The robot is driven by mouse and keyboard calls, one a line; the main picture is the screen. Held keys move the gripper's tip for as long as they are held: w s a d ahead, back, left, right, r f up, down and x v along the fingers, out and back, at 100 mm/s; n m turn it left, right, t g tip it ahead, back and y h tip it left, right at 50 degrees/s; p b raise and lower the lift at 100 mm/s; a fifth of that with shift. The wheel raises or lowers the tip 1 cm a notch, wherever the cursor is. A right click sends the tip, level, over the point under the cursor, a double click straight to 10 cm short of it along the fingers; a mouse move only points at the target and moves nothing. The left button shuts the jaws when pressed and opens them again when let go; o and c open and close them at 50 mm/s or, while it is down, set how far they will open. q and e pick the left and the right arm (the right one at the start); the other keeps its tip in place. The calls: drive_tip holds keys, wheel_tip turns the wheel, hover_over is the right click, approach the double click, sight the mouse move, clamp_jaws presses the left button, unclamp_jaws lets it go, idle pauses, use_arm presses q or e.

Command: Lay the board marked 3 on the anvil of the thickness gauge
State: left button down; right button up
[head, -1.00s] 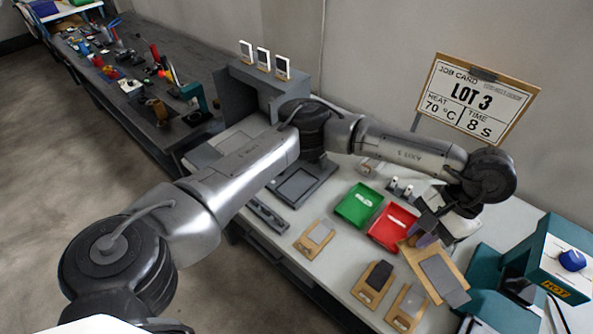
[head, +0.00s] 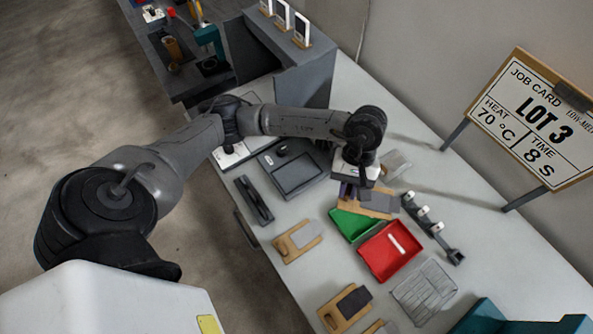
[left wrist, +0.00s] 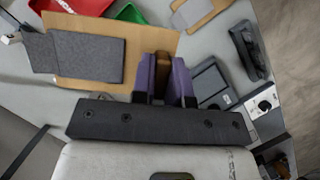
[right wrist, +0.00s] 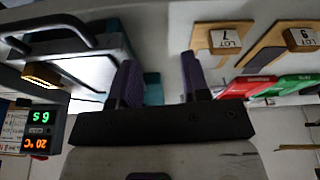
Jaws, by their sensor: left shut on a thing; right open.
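A tan board with a dark grey sheet hangs from my left gripper (head: 357,188); in the head view the board (head: 378,205) is above the back edge of the green tray. The left wrist view shows the board (left wrist: 85,82) beside the left gripper (left wrist: 163,68), whose purple fingers are shut on its brown grip. Its number is not visible. A white dial unit (left wrist: 262,104), possibly the thickness gauge, shows in the left wrist view, partly cut off; I cannot see its anvil clearly. My right gripper (right wrist: 158,70) is open and empty in the right wrist view, outside the head view.
A green tray (head: 343,232) and red tray (head: 372,262) stand mid-bench. Tan boards (head: 297,241) lie in front; the right wrist view shows a tag LOT 7 (right wrist: 230,38). A grey flat-bed device (head: 297,172) is left of the trays. A wire rack (head: 424,292) lies right.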

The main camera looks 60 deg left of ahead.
use_arm(q)
drive_tip(key=s+a+f+n+t+h, duration=0.1)
drive_tip(key=s+a+f+n+t, duration=0.2)
drive_tip(key=s+a+f+n, duration=0.35)
drive_tip(key=n, duration=0.3)
hover_over(287, 184)
drive_tip(key=a, duration=0.2)
wheel_tip(287, 184, down, 6)
drive_tip(key=shift+d, duration=0.15)
drive_tip(key=shift+f, duration=2.05)
use_arm(e)
drive_tip(key=shift+f, duration=0.15)
use_arm(q)
drive_tip(key=shift+f+b, duration=0.15)
drive_tip(key=shift+b, duration=0.25)
use_arm(e)
drive_tip(key=shift+f, duration=0.2)
use_arm(q)
drive_tip(key=c, duration=1.1)
unclamp_jaws()
